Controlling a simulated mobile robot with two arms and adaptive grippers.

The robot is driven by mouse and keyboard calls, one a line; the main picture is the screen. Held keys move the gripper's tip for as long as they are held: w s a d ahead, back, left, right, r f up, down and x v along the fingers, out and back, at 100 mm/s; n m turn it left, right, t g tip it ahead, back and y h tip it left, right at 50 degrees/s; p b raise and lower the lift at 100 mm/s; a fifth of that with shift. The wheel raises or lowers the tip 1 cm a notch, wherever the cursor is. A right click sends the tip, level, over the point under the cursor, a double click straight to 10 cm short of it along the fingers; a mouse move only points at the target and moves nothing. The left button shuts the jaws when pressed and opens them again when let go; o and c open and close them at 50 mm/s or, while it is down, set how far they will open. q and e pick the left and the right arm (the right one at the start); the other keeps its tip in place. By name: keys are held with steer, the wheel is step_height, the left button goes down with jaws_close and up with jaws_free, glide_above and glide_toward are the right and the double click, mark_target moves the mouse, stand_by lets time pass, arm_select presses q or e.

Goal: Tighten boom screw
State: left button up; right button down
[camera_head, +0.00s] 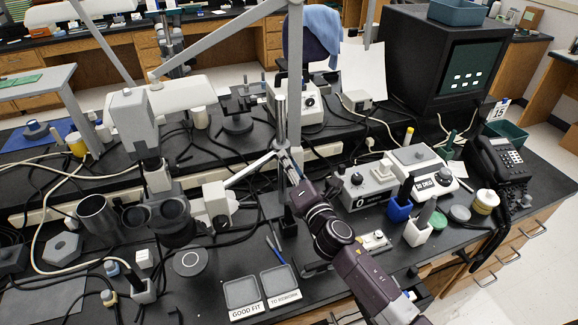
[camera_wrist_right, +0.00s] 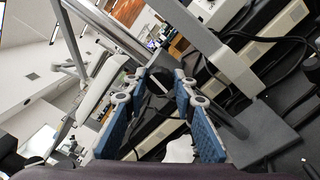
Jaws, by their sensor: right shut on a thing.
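My right gripper (camera_head: 283,158) reaches up from the lower right to the silver rods at the middle of the bench. In the right wrist view its two blue-padded fingers (camera_wrist_right: 158,88) close in around a small dark round knob, which looks like the boom screw (camera_wrist_right: 157,82). In the head view the fingers and arm hide the screw. A thin silver boom rod (camera_head: 250,170) runs from the gripper's fingers down left to the microscope (camera_head: 172,215). A grey upright post (camera_head: 295,80) stands just behind the gripper. My left gripper is not in view.
Two small labelled trays (camera_head: 242,292) lie at the bench front. A grey control box (camera_head: 375,185) stands right of my right arm, near blue and white tool holders (camera_head: 398,211). A telephone (camera_head: 502,160) is at the right. Cables and rods crowd the space around the gripper.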

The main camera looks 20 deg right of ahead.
steer(key=shift+a+f+m+h+b, duration=0.1)
steer(key=shift+m+h+b, duration=0.3)
steer(key=shift+m, duration=3.35)
steer(key=shift+f+m+h+b, duration=0.15)
steer(key=shift+m+b, duration=0.4)
steer(key=shift+m, duration=3.2)
steer(key=shift+r, duration=0.1)
steer(key=c, duration=1.9)
jaws_free()
steer(key=shift+s, duration=0.15)
steer(key=s, duration=1.1)
steer(key=shift+s+f, duration=0.35)
steer(key=shift+s, duration=0.05)
